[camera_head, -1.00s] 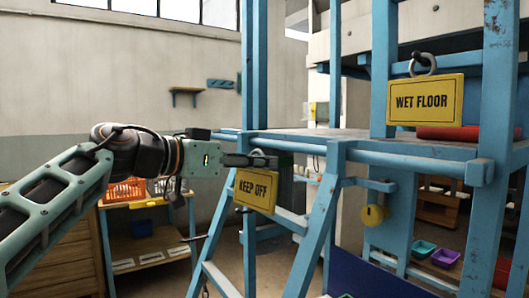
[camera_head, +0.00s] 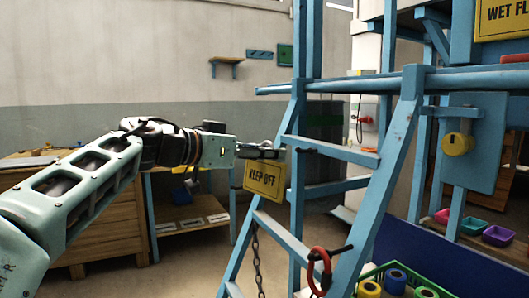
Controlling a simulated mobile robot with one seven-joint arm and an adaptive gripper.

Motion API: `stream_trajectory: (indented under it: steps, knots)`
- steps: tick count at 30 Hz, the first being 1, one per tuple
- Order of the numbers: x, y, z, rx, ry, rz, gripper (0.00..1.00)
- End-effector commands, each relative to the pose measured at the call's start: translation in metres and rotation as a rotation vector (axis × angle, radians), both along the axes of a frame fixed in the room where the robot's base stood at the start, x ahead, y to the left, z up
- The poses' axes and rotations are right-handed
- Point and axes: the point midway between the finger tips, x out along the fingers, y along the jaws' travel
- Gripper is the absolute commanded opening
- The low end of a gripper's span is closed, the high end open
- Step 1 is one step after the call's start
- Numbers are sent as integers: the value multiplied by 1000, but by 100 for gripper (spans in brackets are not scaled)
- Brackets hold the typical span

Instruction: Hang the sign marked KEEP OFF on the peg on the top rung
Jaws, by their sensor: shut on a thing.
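The yellow KEEP OFF sign (camera_head: 264,180) hangs slightly tilted below my gripper (camera_head: 270,150), beside the left rail of the blue ladder (camera_head: 398,145). My gripper is shut at the top of the sign; the small hanging loop there is hard to make out. The ladder's top rung (camera_head: 332,151) lies just right of my gripper, at about its height.
A red ring (camera_head: 319,271) hangs by a dark peg lower on the ladder, and a chain (camera_head: 257,260) hangs to its left. The WET FLOOR sign (camera_head: 500,16) is cut off at top right. A green crate (camera_head: 375,272) with spools stands low right. A wooden bench (camera_head: 112,222) stands behind my arm.

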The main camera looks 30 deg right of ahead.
Motion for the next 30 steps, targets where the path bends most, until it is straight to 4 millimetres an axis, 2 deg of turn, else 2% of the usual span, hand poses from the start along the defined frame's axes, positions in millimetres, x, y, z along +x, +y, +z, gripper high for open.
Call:
stream_trajectory:
  steps: [15, 30]
  knots:
    - [-2, -39, -5, 1, 0, 0, 14]
    - [-3, -47, -5, -1, 1, 0, 14]
